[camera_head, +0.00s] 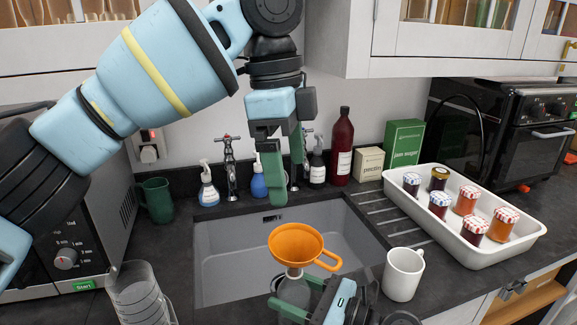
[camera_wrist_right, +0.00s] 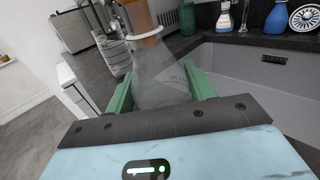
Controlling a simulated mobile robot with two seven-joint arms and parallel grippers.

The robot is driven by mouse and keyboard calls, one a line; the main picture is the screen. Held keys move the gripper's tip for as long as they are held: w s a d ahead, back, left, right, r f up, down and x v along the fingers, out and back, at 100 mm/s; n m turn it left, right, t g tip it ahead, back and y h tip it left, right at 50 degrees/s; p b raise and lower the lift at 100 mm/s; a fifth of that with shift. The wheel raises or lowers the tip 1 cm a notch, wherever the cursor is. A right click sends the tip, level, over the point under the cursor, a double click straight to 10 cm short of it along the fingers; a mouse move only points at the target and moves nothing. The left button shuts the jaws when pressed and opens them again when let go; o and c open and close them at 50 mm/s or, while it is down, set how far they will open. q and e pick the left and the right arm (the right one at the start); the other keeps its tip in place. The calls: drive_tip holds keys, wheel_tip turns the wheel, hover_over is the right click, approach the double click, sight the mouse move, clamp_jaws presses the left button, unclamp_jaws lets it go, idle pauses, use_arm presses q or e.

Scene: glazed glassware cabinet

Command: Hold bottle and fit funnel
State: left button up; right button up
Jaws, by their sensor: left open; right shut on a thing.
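The orange funnel (camera_head: 296,243) sits upright at the mouth of a clear glass bottle (camera_wrist_right: 160,88), over the front of the sink. Its lower part also shows at the bottle's neck in the right wrist view (camera_wrist_right: 138,15); how deep the spout goes is hard to tell. My right gripper (camera_head: 300,298) is shut on the bottle's body, with a green finger on each side in the right wrist view (camera_wrist_right: 160,95). In the head view the bottle is mostly hidden by this gripper. My left gripper (camera_head: 284,182) is open and empty, pointing down above the funnel, apart from it.
A white mug (camera_head: 403,274) stands right of my right gripper. A white tray (camera_head: 482,250) with several jars is farther right. A clear measuring jug (camera_head: 140,294) stands at the front left. Soap bottles and a tap (camera_head: 230,165) line the back of the sink (camera_head: 225,250).

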idle(0.3)
drive_tip(key=o, duration=1)
drive_tip(key=shift+o, duration=0.2)
drive_tip(key=v, duration=1.2)
